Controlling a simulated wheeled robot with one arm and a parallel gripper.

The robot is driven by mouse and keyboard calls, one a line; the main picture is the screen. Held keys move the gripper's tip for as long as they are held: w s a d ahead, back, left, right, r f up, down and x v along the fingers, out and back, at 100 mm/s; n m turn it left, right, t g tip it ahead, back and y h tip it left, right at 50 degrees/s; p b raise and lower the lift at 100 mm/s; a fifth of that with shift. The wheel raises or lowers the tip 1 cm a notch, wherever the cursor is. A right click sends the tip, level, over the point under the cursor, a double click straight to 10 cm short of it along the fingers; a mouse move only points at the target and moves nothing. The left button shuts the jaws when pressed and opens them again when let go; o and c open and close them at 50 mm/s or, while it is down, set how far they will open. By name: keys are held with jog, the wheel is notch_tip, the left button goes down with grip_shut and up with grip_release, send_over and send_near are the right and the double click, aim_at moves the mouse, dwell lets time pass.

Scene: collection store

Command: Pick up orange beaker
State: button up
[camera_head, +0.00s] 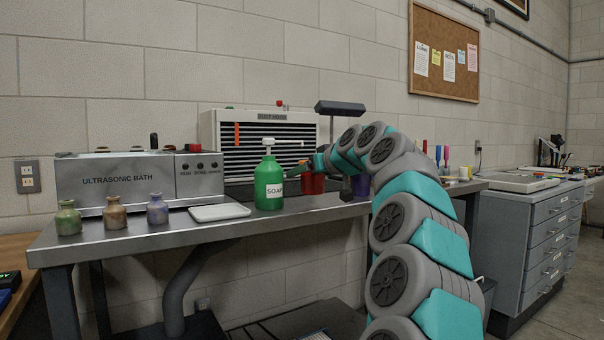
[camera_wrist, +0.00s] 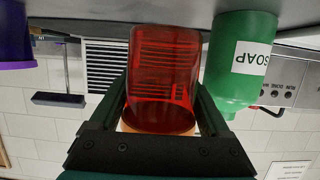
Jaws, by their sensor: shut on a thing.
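A red, see-through beaker (camera_wrist: 163,65) with a pale orange rim fills the middle of the wrist view, which is upside down. My gripper (camera_wrist: 162,98) is shut on it, with one dark finger on each side. In the head view the red beaker (camera_head: 313,184) shows at the steel bench, partly hidden by my gripper (camera_head: 322,162). I cannot tell whether its base touches the bench. No plainly orange beaker shows.
A green soap bottle (camera_head: 268,186) stands close left of the beaker. A purple vessel (camera_head: 361,186) is to the right, partly behind my arm. A white tray (camera_head: 220,212), several small jars and an ultrasonic bath (camera_head: 115,181) are further left. A dust hood (camera_head: 225,128) stands behind.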

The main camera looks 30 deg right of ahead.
aim_at(320, 176)
jog(key=shift+v, duration=1.05)
jog(key=shift+s+f, duration=0.25)
jog(key=shift+s, duration=0.15)
jog(key=v, duration=0.2)
jog(key=f+v, duration=0.1)
jog(key=v, duration=0.2)
jog(key=shift+s+f+b, duration=0.1)
jog(key=shift+s+b, duration=0.25)
jog(key=shift+s, duration=0.05)
jog(key=shift+s+d+f, duration=0.1)
jog(key=shift+s+d, duration=0.05)
jog(key=shift+s, duration=2.05)
